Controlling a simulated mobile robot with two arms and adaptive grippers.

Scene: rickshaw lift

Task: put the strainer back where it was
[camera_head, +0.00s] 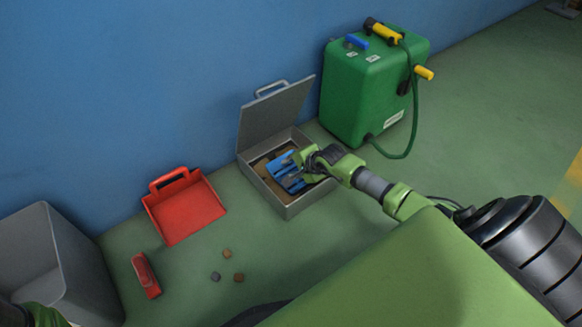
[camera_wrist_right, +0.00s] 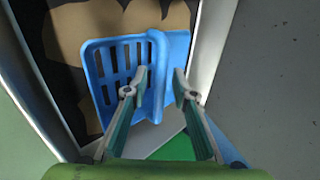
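The blue slotted strainer (camera_head: 284,166) is in the open grey metal box, partly covered by my right gripper (camera_head: 298,167). In the right wrist view the strainer (camera_wrist_right: 107,70) has a slotted face with a raised ridge along its right side. There my right gripper (camera_wrist_right: 156,88) is open, its fingers apart with the ridge between them. I cannot tell whether either finger touches it. The grey box (camera_head: 296,207) stands against the wall with its lid raised. A bit of my left arm shows at the bottom left; its fingers are not seen.
A green tank (camera_head: 352,102) with a hose stands right of the box. A red dustpan (camera_head: 188,212), a red brush-like block (camera_head: 146,275), several small lumps (camera_head: 227,254) and a grey bin (camera_head: 75,275) are to the left.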

